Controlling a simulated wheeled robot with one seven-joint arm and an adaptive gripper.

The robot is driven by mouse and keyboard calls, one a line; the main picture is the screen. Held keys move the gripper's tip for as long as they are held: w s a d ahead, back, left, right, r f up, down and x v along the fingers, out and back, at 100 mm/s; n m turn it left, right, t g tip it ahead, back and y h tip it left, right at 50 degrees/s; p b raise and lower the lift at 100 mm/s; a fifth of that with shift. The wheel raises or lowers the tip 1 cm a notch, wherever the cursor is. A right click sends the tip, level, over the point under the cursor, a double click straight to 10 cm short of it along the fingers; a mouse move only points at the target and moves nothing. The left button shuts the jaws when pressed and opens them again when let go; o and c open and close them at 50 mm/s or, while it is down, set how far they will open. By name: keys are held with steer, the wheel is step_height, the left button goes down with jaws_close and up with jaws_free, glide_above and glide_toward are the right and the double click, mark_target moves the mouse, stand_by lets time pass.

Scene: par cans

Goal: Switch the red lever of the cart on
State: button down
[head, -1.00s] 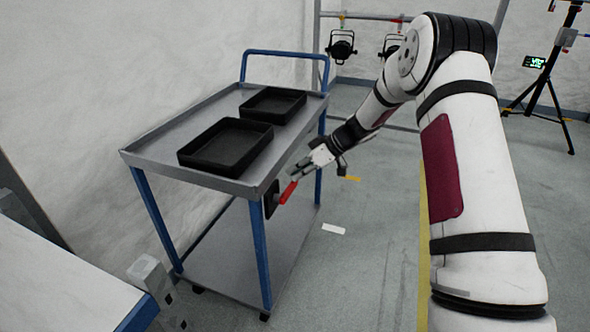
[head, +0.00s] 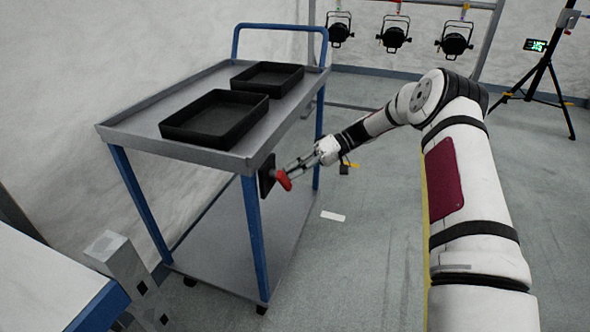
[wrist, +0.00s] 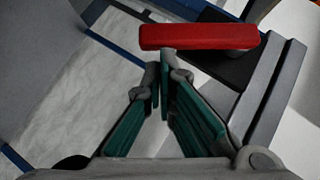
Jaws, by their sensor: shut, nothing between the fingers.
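The red lever (head: 284,181) sits on a dark plate (head: 266,177) at the near right corner of the cart (head: 178,151), below its top. In the head view it slants down to the right, away from the plate. My gripper (head: 290,171) is beside the lever, its fingertips close to it. In the wrist view the red lever (wrist: 199,37) lies across the picture just beyond the fingertips (wrist: 160,66). The fingers are together with nothing between them. I cannot tell whether they touch the lever.
Two black trays (head: 214,120) (head: 267,78) stand on the cart top. A white table (head: 45,275) is at the lower left. Stage lights (head: 394,36) hang from a frame at the back. A tripod (head: 540,80) stands at the back right.

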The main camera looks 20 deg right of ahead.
steer(key=shift+r, duration=0.1)
steer(key=shift+r+p, duration=0.4)
steer(key=shift+r, duration=0.3)
